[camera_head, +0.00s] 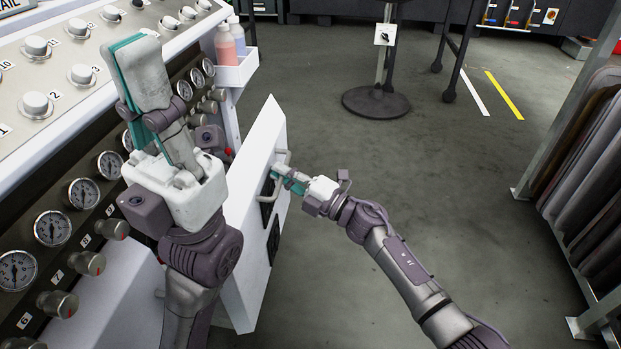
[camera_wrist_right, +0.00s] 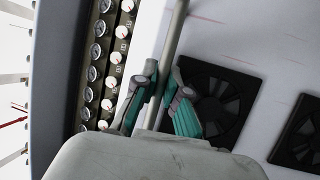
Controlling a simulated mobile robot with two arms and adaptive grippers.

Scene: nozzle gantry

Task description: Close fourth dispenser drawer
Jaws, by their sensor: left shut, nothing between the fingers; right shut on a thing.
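The dispenser drawer (camera_head: 252,262) has a tall white front with black fan grilles. It stands out from the white machine at its right end. A bar handle (camera_head: 284,154) is on its front. My right gripper (camera_head: 282,175) is shut on this handle. In the right wrist view the handle (camera_wrist_right: 175,38) runs up between the fingers of my right gripper (camera_wrist_right: 158,92), beside a black fan grille (camera_wrist_right: 215,98) on the white front. My left gripper (camera_head: 126,58) is shut and empty, raised in front of the machine's control panel. My left arm hides part of the drawer's left side.
The control panel has several gauges (camera_head: 53,228) and knobs (camera_head: 87,263). A white bottle holder (camera_head: 236,71) hangs at the machine's end. A rack of dark panels (camera_head: 590,165) stands at the right. A round stand base (camera_head: 375,102) is at the back. The floor between is clear.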

